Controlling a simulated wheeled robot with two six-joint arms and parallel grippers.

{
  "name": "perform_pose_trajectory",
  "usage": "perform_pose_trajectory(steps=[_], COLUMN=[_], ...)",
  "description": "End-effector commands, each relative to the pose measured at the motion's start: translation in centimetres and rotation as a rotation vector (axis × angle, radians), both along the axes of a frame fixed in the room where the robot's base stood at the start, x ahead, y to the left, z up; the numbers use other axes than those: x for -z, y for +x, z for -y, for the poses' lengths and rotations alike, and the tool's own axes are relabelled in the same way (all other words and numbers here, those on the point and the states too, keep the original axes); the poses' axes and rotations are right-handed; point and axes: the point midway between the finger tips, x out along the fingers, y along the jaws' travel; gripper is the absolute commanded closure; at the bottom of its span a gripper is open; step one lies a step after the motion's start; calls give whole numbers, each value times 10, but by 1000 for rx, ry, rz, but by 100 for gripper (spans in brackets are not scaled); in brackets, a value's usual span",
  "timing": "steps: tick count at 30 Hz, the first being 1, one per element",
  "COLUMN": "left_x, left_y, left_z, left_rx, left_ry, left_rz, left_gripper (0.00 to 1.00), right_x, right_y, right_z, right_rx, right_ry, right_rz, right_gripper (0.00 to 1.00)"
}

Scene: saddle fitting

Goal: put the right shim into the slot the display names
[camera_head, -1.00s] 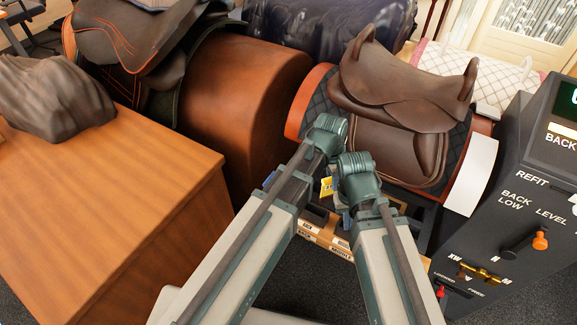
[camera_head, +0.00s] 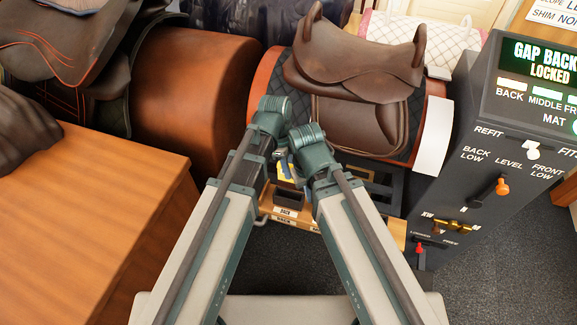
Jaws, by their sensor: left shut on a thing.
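A dark grey console (camera_head: 455,165) at the right has a green display (camera_head: 538,62) reading "GAP BACK" and "LOCKED". A brown saddle (camera_head: 360,75) sits on a padded stand in the middle. My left gripper (camera_head: 279,165) is over the parts tray, its fingers mostly hidden behind its wrist; it is shut on a small piece. A small yellow piece (camera_head: 286,172) shows between my two wrists; it looks like the held shim, but its shape is mostly hidden. My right gripper (camera_head: 300,176) is close beside the left one; its fingers are hidden.
A wooden shelf with dark bins (camera_head: 290,200) and small labels lies under the grippers. The console bears an orange-knobbed lever (camera_head: 502,188), a brass part (camera_head: 450,225) and a red knob (camera_head: 420,248). A wooden bench (camera_head: 85,220) fills the left. Carpet is clear at lower right.

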Motion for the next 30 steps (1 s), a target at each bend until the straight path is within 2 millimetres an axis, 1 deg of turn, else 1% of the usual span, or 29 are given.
perform_pose_trajectory(steps=[8,14,30], left_x=[1,8,43], left_y=[0,0,0], left_z=[0,0,0], left_rx=[14,13,12], left_ry=[-1,-1,0], left_rz=[1,1,1], left_gripper=[100,100,100], right_x=[2,8,43], right_y=[0,0,0], right_z=[0,0,0], right_rx=[0,0,0], right_ry=[0,0,0], right_rz=[0,0,0], right_gripper=[100,100,100])
